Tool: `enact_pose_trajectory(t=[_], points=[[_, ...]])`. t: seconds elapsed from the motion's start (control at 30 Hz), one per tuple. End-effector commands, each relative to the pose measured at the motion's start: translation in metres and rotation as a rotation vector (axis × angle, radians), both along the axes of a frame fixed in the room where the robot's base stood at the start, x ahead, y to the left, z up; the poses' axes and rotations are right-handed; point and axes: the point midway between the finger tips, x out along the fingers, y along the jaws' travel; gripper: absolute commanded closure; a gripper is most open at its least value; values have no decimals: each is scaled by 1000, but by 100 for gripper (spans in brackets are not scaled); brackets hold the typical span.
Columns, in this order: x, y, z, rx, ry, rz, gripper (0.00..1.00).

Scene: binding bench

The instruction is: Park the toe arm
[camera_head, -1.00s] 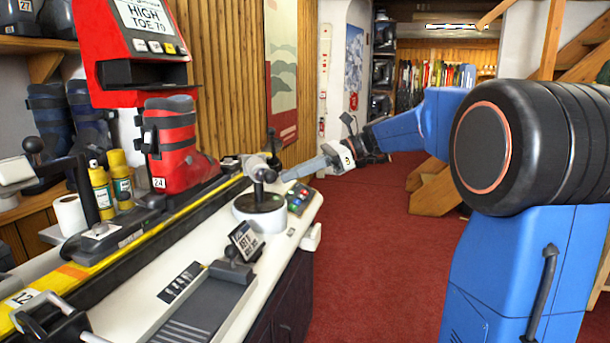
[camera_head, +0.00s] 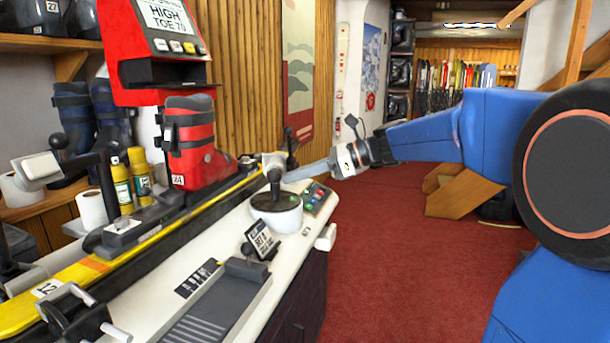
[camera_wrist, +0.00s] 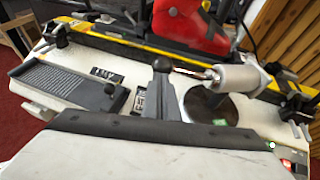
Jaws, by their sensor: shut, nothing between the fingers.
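The toe arm (camera_head: 273,160) shows as a pale cylinder with a thin metal tip pointing left toward the red boot (camera_head: 188,140). It stands on a post over a round pot-like base (camera_head: 277,213) with a dark top. A black ball knob (camera_head: 274,174) is on its near side. My gripper (camera_head: 288,178) reaches in from the right, shut and empty, its tip close to the knob. In the wrist view the shut fingers (camera_wrist: 161,82) overlap the black knob (camera_wrist: 162,64); I cannot tell whether they touch. The pale cylinder (camera_wrist: 243,80) lies to their right.
A yellow ski (camera_head: 90,272) lies in the bench fixture behind the base. A red display unit (camera_head: 160,50) stands over the boot. A small sign (camera_head: 261,240) and a grey ridged plate (camera_head: 215,305) are in front. A button panel (camera_head: 316,198) sits right of the base.

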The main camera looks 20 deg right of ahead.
Motion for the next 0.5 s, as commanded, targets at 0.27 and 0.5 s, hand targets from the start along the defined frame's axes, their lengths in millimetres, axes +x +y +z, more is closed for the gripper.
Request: enact_pose_trajectory(t=[0.27,0.5], points=[[-2,36,1,0,-2,-177,100],[2,58,0,0,0,-203,100]])
